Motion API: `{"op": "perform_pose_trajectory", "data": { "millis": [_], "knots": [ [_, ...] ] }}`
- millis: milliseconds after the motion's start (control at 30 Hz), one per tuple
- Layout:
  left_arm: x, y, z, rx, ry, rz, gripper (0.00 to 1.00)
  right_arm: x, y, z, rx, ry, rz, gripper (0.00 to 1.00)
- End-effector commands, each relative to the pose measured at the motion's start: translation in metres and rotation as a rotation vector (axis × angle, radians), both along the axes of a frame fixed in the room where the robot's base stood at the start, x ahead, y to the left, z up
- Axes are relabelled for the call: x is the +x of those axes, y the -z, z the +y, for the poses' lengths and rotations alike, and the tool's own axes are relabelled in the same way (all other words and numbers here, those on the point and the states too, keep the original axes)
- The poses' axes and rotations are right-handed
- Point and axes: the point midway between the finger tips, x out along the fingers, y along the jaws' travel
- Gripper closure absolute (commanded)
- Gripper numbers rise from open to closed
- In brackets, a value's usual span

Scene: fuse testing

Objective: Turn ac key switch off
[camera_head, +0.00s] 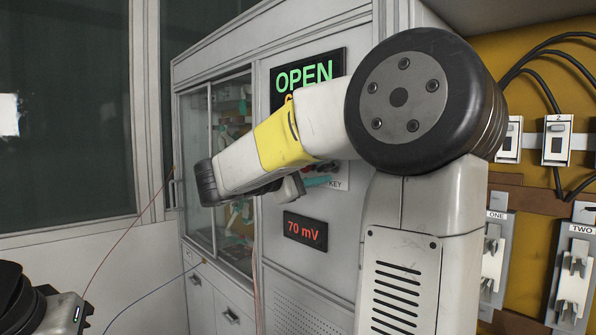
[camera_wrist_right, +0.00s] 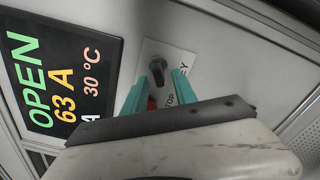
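The AC key switch is a dark knob (camera_wrist_right: 157,68) on a pale label plate in the right wrist view. Part of the word KEY shows on the plate, and it shows in the head view (camera_head: 338,184) too. My right gripper (camera_wrist_right: 157,78) has its two teal fingers apart, one on each side of the knob. I see a gap between the knob and each finger. In the head view the right gripper (camera_head: 318,181) is at the cabinet front, and my arm hides the knob. My left gripper is not in view.
The OPEN display (camera_head: 306,76) is above the plate, and a 70 mV display (camera_head: 305,230) is below it. A red part (camera_wrist_right: 152,103) shows between the fingers, beside partly hidden lettering. Fuse holders (camera_head: 574,270) hang on the yellow panel at right. Glass doors (camera_head: 232,150) are at left.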

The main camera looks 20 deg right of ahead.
Motion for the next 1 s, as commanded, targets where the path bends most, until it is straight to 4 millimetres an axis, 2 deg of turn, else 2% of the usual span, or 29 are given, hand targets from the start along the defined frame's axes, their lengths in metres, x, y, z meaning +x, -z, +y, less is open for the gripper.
{"op": "perform_pose_trajectory", "data": {
  "millis": [133,433,600,1000],
  "knots": [
    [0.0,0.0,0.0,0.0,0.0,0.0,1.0,0.0045,-0.0002,-0.0121,0.0,0.001,0.0,0.66],
    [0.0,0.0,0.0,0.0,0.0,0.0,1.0,0.0055,-0.0001,-0.0144,0.0,0.0,0.0,0.66],
    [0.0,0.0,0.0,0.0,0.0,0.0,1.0,0.0055,0.0,-0.0142,0.0,0.0,0.0,1.0],
    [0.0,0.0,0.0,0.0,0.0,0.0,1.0,0.0053,0.0003,-0.014,-0.004,0.001,0.011,1.0]
  ]
}}
